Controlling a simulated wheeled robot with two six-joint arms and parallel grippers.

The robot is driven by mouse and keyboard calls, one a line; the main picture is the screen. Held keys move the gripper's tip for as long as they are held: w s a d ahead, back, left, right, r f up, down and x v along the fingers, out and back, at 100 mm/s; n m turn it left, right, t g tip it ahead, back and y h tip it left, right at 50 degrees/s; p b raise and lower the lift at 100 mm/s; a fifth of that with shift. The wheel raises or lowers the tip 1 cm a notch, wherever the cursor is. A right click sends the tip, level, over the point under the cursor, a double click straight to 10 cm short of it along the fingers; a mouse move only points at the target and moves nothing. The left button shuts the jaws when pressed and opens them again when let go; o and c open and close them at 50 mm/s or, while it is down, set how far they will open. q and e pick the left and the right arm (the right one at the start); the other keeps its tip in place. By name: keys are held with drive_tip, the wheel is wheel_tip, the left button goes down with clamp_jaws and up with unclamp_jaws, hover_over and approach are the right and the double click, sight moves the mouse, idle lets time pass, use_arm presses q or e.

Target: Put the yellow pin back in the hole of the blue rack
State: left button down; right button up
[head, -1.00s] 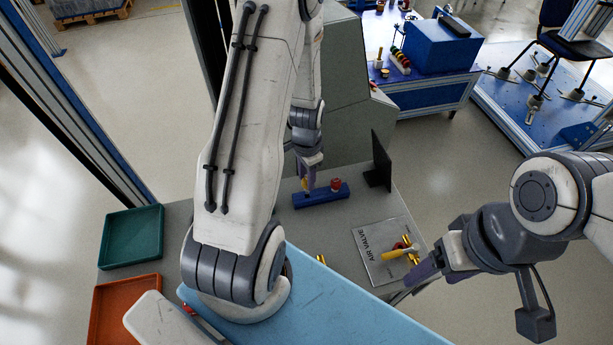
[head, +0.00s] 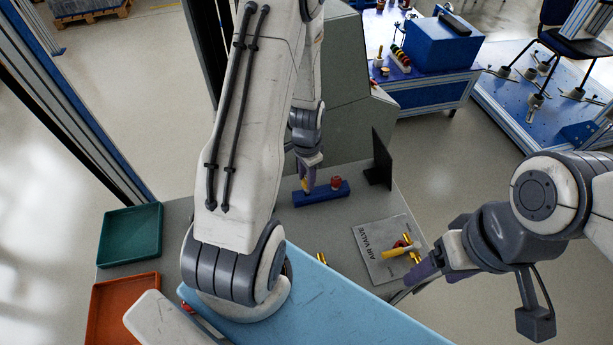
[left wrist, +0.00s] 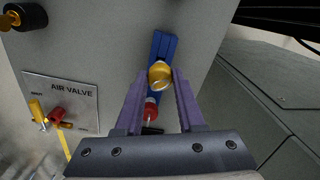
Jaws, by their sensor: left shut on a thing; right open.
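The blue rack (head: 322,196) lies on the grey table, and it also shows in the left wrist view (left wrist: 163,43). A red pin (head: 337,183) stands in its right part; it shows in the left wrist view too (left wrist: 151,108). My left gripper (head: 307,184) is shut on the yellow pin (left wrist: 160,72), over the rack's left part. The pin's round top faces the wrist camera. Its lower end is hidden, so I cannot tell whether it is in the hole. My right gripper (head: 408,282) is open beside the air valve plate.
The AIR VALVE plate (head: 373,243) carries a valve with yellow and red parts (head: 402,250). A black upright panel (head: 378,165) stands right of the rack. Green (head: 131,236) and orange (head: 122,310) trays are at the left. A light blue surface (head: 335,305) lies in front.

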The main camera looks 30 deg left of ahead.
use_arm(q)
drive_tip(key=shift+f+b, duration=0.85)
drive_tip(key=shift+f, duration=0.35)
drive_tip(key=shift+c, duration=2.2)
unclamp_jaws()
drive_tip(key=shift+r, duration=0.1)
wheel_tip(320, 180, up, 10)
drive_tip(key=shift+r+b, duration=0.2)
drive_tip(key=shift+b, duration=0.1)
drive_tip(key=s+d+r+m, duration=0.15)
drive_tip(key=d+r, duration=0.25)
drive_tip(key=d, duration=0.4)
drive_tip(key=s+d+r, duration=0.3)
drive_tip(key=d, duration=0.5)
drive_tip(key=s+d+r, duration=0.2)
drive_tip(key=s+d, duration=0.2)
drive_tip(key=s, duration=0.2)
drive_tip(key=s+d+r+m+h, duration=0.1)
drive_tip(key=s+d+r, duration=0.1)
drive_tip(key=s+d, duration=0.2)
drive_tip(key=s, duration=0.2)
drive_tip(key=shift+s+r, duration=0.15)
drive_tip(key=shift+s, duration=0.25)
